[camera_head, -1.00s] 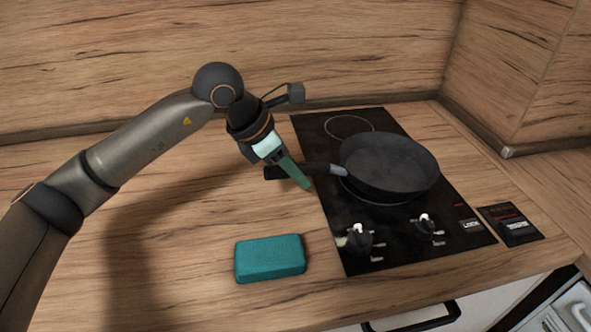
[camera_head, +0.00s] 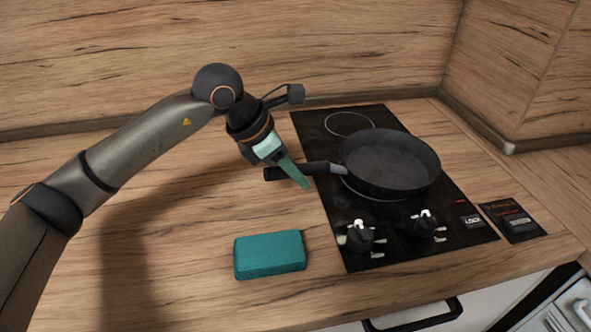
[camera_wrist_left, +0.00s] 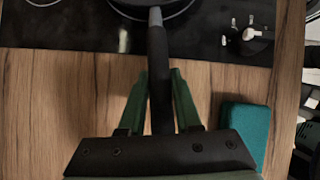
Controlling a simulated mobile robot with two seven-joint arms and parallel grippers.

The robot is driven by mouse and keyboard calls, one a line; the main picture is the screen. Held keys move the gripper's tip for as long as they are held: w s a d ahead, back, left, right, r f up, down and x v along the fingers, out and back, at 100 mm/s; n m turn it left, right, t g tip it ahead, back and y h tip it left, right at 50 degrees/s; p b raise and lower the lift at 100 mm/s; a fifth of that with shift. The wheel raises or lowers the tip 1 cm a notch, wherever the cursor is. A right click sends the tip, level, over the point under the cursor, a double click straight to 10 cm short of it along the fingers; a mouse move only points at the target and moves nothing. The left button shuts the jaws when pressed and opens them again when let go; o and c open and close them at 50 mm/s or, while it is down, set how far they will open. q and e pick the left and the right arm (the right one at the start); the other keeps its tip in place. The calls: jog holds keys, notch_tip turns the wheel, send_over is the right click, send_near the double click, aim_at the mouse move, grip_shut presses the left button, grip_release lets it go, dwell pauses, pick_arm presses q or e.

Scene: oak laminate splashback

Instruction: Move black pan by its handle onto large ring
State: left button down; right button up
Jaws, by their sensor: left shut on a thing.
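The black pan (camera_head: 391,158) is over the front part of the black hob, with its handle (camera_head: 322,168) pointing left. Part of the large ring (camera_head: 362,194) shows at the pan's front left edge; the pan hides the rest. I cannot tell whether the pan's base touches the glass. My left gripper (camera_head: 298,178) is shut on the handle, its green fingers on either side of it. In the left wrist view the handle (camera_wrist_left: 157,75) runs between the fingers, and the pan (camera_wrist_left: 150,3) is cut off at the top. My right gripper is not in view.
A smaller ring (camera_head: 349,124) is bare at the back of the hob. Two knobs (camera_head: 360,236) (camera_head: 425,222) stand at the hob's front. A teal sponge-like block (camera_head: 270,255) lies on the wooden counter left of the hob. A wooden splashback (camera_head: 250,50) rises behind.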

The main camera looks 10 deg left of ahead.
aim_at(262, 180)
pick_arm(q)
jog(key=c, duration=0.7)
grip_release()
jog(key=shift+o, duration=0.9)
jog(key=shift+f, duration=0.2)
jog(key=shift+s+a, duration=0.15)
jog(key=shift+a, duration=0.05)
jog(key=shift+s+a+r+b, duration=0.1)
jog(key=shift+s+a+b, duration=0.4)
jog(key=shift+a, duration=0.35)
jog(key=shift+s+a, duration=0.6)
jog(key=shift+a, duration=0.3)
jog(key=shift+s+a+b, duration=0.45)
jog(key=shift+a, duration=0.25)
jog(key=shift+s+a, duration=0.15)
jog(key=shift+a, duration=0.1)
